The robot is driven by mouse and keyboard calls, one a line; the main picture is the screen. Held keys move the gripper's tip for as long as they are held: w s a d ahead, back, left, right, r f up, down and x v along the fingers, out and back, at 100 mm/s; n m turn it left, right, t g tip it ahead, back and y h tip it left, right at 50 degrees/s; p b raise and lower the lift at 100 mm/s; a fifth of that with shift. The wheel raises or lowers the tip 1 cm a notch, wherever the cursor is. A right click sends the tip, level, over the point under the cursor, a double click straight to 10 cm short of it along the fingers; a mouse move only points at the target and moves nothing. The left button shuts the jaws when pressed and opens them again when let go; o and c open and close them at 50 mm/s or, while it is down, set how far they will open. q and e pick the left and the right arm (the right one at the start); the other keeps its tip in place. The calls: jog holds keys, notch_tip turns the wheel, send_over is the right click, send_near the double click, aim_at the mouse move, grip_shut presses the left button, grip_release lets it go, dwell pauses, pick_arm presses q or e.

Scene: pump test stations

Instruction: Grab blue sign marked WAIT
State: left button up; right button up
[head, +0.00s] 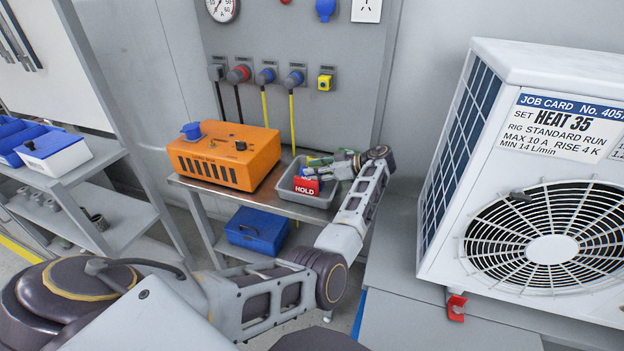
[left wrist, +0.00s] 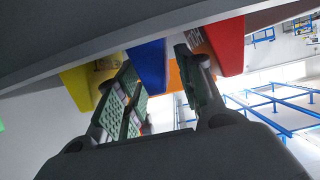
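A grey tray (head: 303,193) on the metal table holds several coloured signs. A red sign marked HOLD (head: 304,189) stands at its front. My left gripper (head: 335,167) is at the tray's back right, just behind the red sign. In the left wrist view, its green-padded fingers (left wrist: 157,68) are apart. A blue sign (left wrist: 152,65) shows in the gap between them, between a yellow sign (left wrist: 78,88) and the red sign (left wrist: 226,48). Its lettering is not readable, and I cannot tell whether a finger touches it. My right gripper is not in view.
An orange box (head: 228,155) stands left of the tray. A blue case (head: 256,229) is on the lower shelf. A large white fan unit (head: 540,165) stands at right. Cables hang from the wall panel (head: 295,70) behind the table.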

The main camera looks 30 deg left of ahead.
pick_arm(q)
jog(key=shift+s+a+f, duration=0.15)
jog(key=shift+a+f, duration=0.1)
jog(key=shift+a, duration=0.35)
jog(key=shift+c, duration=0.3)
jog(key=c, duration=0.7)
jog(key=shift+r, duration=0.1)
jog(key=shift+c, duration=0.3)
jog(key=shift+r, duration=0.5)
notch_tip(320, 180, up, 8)
jog(key=shift+f+p, duration=0.15)
jog(key=shift+p, duration=0.15)
jog(key=shift+r, duration=0.5)
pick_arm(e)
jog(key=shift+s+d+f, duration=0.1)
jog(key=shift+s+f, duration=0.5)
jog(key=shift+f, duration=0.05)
